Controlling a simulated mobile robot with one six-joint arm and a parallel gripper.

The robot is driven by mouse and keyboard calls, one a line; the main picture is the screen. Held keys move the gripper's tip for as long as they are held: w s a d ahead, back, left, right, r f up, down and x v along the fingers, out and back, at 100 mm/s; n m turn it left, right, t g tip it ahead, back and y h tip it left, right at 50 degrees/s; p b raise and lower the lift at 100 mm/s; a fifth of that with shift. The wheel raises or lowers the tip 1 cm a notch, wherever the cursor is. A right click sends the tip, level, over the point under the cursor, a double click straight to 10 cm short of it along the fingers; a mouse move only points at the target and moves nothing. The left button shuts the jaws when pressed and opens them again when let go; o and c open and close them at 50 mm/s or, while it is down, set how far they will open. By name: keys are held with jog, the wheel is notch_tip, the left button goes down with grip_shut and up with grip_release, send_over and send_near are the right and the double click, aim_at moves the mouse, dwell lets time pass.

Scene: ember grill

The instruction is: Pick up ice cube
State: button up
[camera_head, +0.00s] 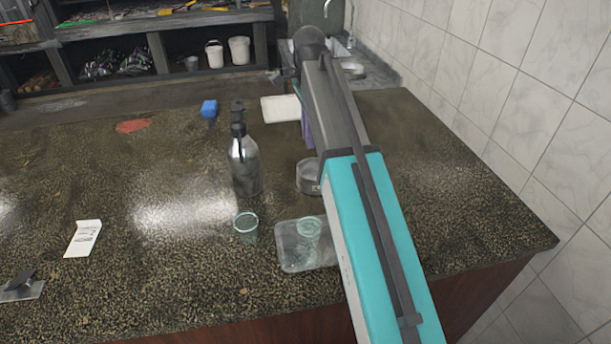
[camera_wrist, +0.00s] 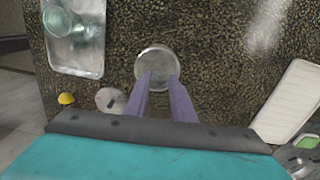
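I cannot make out a distinct ice cube in either view. A round, shallow glassy dish (camera_head: 309,178) sits on the speckled counter, left of my arm in the head view. It also shows in the wrist view (camera_wrist: 157,55), just beyond my fingertips; its contents are too faint to tell. My gripper (camera_wrist: 160,77) has two purple fingers, apart with nothing seen between them, and their tips overlap the dish's near edge in the picture. In the head view, my arm partly hides the gripper (camera_head: 307,128).
A clear tray (camera_head: 290,262) holds a tipped or standing glass; which is unclear. Another glass (camera_head: 246,228) and a dark-topped bottle (camera_head: 244,165) stand left of the dish. A white board (camera_head: 280,108) lies behind. A yellow item (camera_wrist: 66,98) and pale round item (camera_wrist: 110,100) lie nearby.

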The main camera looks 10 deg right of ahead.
jog(key=shift+f, duration=0.1)
jog(key=p, duration=0.2)
send_over(308, 176)
jog(key=shift+w+f, duration=0.1)
jog(key=shift+f, duration=4.1)
jog(key=shift+f, duration=0.1)
jog(key=shift+f+p, duration=0.75)
jog(key=shift+f, duration=1.75)
grip_shut()
